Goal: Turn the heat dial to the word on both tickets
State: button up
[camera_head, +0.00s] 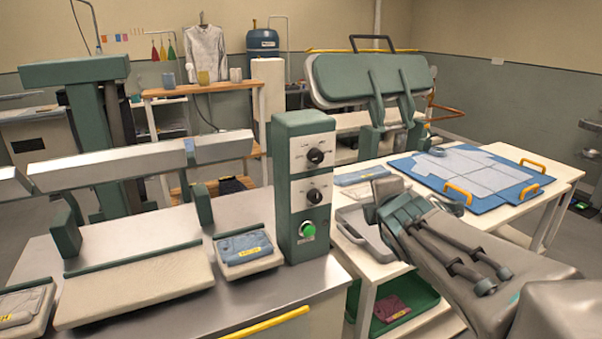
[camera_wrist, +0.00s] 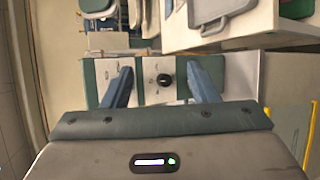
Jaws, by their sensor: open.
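A green control box (camera_head: 292,262) stands on the press table, with an upper black dial (camera_head: 316,156) and a lower black dial (camera_head: 314,196) on white panels. Their lettering is too small to read. My gripper (camera_head: 385,197) is right of the box. In the wrist view, my open gripper (camera_wrist: 163,90) has a finger either side of one dial (camera_wrist: 165,79), apparently the lower. I see no contact; the left finger covers part of the box.
A green lit button (camera_head: 307,230) is below the dials. A pressing pad (camera_head: 135,290) lies left of the box. To the right, a white table (camera_head: 566,172) holds a blue mat (camera_head: 480,205) with yellow handles. A green crate (camera_head: 420,318) sits on its lower shelf.

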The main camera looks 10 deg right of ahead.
jog(key=w+r+n+t+y+b, duration=0.1)
jog(key=w+n+t+y+b, duration=0.15)
jog(key=n, duration=0.55)
jog(key=n+t+y, duration=0.1)
jog(key=n+y, duration=0.5)
jog(key=n, duration=0.7)
send_near(318, 156)
jog(key=x, duration=0.8)
jog(key=shift+w+a, duration=0.1)
jog(key=shift+w, duration=0.25)
jog(key=c, duration=0.9)
